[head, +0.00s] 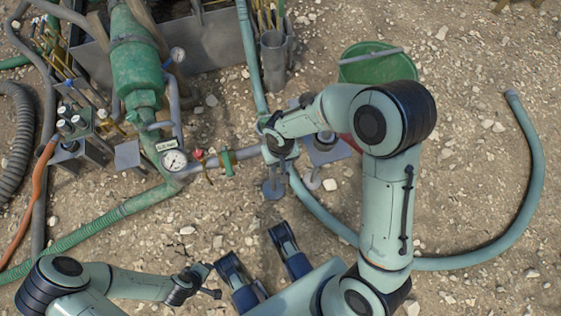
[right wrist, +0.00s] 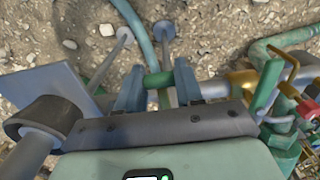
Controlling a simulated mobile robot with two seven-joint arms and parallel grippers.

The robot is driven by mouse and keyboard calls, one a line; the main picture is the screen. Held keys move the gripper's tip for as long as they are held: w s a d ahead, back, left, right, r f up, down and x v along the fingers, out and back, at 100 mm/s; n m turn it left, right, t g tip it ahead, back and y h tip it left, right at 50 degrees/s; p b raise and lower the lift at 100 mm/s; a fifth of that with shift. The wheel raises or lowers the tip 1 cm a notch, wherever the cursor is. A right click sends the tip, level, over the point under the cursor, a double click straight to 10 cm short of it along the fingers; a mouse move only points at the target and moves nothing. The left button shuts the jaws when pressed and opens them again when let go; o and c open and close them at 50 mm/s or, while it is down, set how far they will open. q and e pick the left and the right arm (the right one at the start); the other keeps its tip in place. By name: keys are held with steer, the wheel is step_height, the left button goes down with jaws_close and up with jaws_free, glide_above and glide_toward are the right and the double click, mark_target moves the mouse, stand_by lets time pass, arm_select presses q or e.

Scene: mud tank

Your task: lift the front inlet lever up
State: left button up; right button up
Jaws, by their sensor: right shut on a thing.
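My right gripper (head: 277,150) reaches down over the right end of the grey inlet pipe (head: 243,153). In the right wrist view its two blue-grey fingers (right wrist: 160,92) are closed on a narrow green piece, which I take for the front inlet lever (right wrist: 164,98). The gripper and wrist hide most of this lever in the head view. A second green lever (head: 227,163) stands on the same pipe, left of the gripper; it also shows at the right of the right wrist view (right wrist: 266,86). My left gripper (head: 210,281) is low over the ground, away from the pipe, its finger gap unclear.
A pressure gauge (head: 174,161) and a red valve handle (head: 198,154) sit left of the gripper. A green bucket (head: 378,66) stands behind my right arm. A blue-green hose (head: 530,185) curves over the gravel at right. Open gravel lies at far right.

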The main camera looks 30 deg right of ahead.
steer(key=shift+w+r+p, duration=0.1)
steer(key=shift+r+p, duration=0.65)
steer(key=shift+r, duration=0.25)
steer(key=shift+w+r, duration=0.1)
steer(key=shift+w+d+r+p, duration=0.1)
steer(key=shift+w+r+p, duration=0.1)
steer(key=shift+r+p, duration=0.2)
steer(key=shift+w+d+r+p, duration=0.15)
steer(key=shift+r+p, duration=0.15)
steer(key=shift+r, duration=0.2)
steer(key=shift+a, duration=0.1)
steer(key=o, duration=1.6)
steer(key=shift+f, duration=0.1)
steer(key=shift+c, duration=0.2)
steer(key=shift+s, duration=0.1)
